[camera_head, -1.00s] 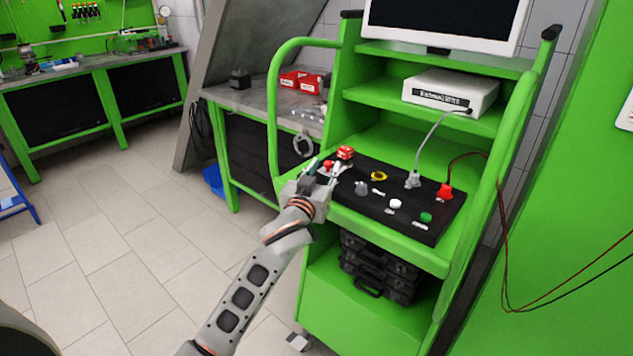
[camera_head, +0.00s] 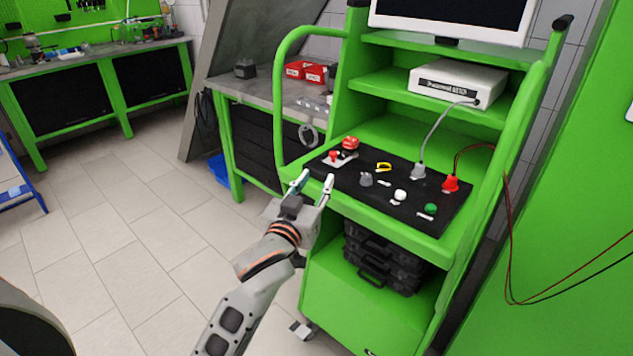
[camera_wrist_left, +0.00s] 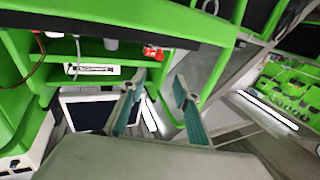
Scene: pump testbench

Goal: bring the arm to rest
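My left gripper (camera_head: 315,183) is in front of the left front corner of the black control panel (camera_head: 384,209) on the green testbench. Its two fingers are apart with nothing between them, and it touches nothing that I can see. In the left wrist view the open fingers (camera_wrist_left: 156,88) also show empty, with the bench shelves beyond. The panel carries a red knob (camera_head: 350,143), a yellow switch (camera_head: 383,167), a grey knob (camera_head: 366,180), a white button (camera_head: 400,195) and a green button (camera_head: 431,208). My right gripper is in neither view.
The green bench frame (camera_head: 279,110) curves up just beyond the gripper. A grey table (camera_head: 250,90) with red bins (camera_head: 305,71) stands behind. Red and black cables hang at the right from the red plug (camera_head: 451,183). The tiled floor (camera_head: 130,220) at left is open.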

